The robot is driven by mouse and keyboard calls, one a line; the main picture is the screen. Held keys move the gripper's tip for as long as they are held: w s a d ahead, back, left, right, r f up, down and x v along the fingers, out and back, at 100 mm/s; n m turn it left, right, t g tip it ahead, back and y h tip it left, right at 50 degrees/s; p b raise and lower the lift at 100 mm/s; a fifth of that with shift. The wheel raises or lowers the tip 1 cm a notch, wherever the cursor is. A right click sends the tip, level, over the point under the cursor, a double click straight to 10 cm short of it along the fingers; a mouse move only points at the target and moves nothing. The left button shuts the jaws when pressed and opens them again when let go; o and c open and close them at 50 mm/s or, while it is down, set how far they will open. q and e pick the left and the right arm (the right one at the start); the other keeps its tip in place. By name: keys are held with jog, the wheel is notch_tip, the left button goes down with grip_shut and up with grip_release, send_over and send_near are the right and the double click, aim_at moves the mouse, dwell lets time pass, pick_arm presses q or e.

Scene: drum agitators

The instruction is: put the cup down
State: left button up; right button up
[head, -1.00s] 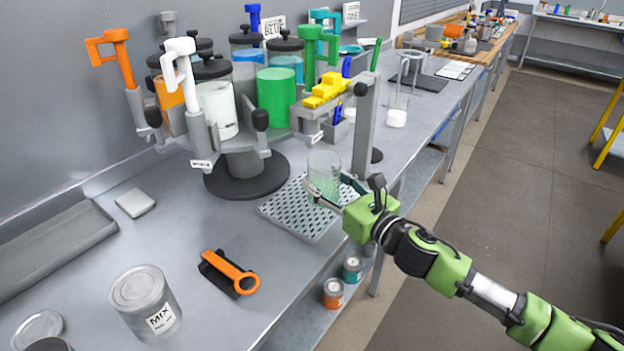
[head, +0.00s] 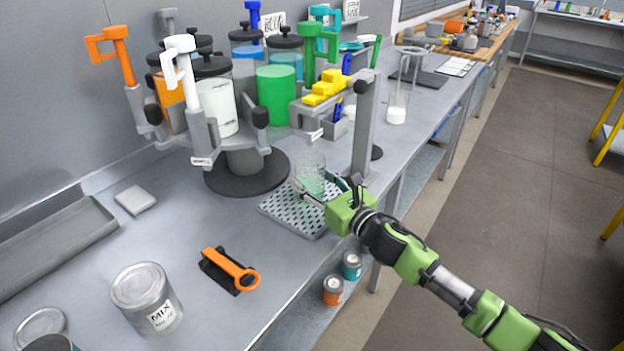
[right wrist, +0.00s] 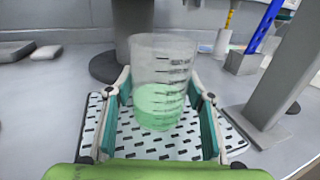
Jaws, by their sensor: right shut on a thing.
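The cup (head: 311,172) is clear, with graduation marks and pale green liquid in its lower part. It also shows upright in the right wrist view (right wrist: 160,80). My right gripper (head: 322,190) is shut on the cup, with one finger on each side of it. The cup is over the perforated drip tray (head: 290,219). I cannot tell whether its base touches the tray (right wrist: 120,145). My left gripper is not in view.
A carousel of coloured paint canisters (head: 246,172) stands left of the cup. An orange-handled tool (head: 230,270) and a MIX can (head: 147,298) lie nearer. The bench between is clear.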

jog(key=shift+f, duration=0.15)
jog(key=o, duration=1.3)
jog(key=v, duration=0.6)
jog(key=b+v, duration=0.1)
jog(key=v, duration=0.5)
jog(key=shift+r, duration=0.2)
